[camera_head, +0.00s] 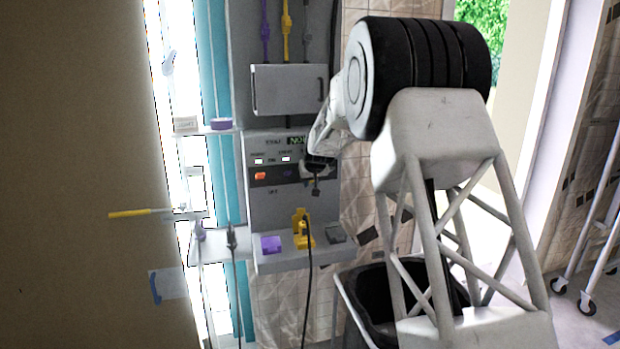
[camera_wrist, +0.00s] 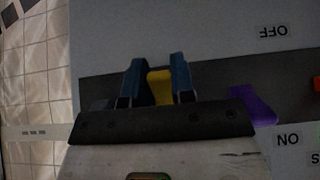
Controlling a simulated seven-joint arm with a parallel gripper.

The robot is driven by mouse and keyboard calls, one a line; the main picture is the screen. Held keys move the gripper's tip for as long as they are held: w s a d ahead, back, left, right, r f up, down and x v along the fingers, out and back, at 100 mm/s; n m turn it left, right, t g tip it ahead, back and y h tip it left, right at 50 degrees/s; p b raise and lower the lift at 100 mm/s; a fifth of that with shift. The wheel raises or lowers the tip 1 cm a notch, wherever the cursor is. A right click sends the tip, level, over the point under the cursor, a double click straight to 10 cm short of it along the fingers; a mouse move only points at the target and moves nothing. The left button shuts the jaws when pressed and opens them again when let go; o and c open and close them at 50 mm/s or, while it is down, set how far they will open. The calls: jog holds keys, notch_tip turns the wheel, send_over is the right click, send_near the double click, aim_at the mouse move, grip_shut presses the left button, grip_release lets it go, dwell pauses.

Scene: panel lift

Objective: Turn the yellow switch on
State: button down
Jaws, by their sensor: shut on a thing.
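My gripper (camera_wrist: 157,68) has its two blue-tipped fingers on either side of the yellow switch (camera_wrist: 160,86) and is shut on it. The switch sits in a dark strip of the grey panel; its lower part is hidden behind the gripper body. A purple switch (camera_wrist: 252,104) stands to the right in the same strip. In the wrist view, an upside-down OFF label (camera_wrist: 274,32) is above the strip and an ON label (camera_wrist: 288,139) below it. In the head view my gripper (camera_head: 318,172) is at the right of the panel (camera_head: 285,208), hiding the yellow switch.
A shelf (camera_head: 290,262) below the panel carries a purple block (camera_head: 271,244) and a yellow plug (camera_head: 303,228) with a dark cable. A grey cabinet (camera_head: 288,90) hangs above. A black bin (camera_head: 375,300) stands below, to the right.

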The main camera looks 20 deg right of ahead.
jog(key=shift+s+r, duration=0.2)
jog(key=shift+r, duration=0.6)
jog(key=shift+w+r+v, duration=0.1)
jog(key=shift+w+v, duration=0.05)
jog(key=shift+v, duration=0.65)
jog(key=shift+w+r+v, duration=0.1)
jog(key=shift+w+v, duration=0.05)
jog(key=shift+v, duration=0.6)
dwell(2.0)
jog(key=shift+w+r, duration=0.2)
jog(key=shift+r, duration=1.15)
dwell(1.6)
jog(key=c, duration=0.9)
grip_release()
jog(key=shift+f, duration=0.1)
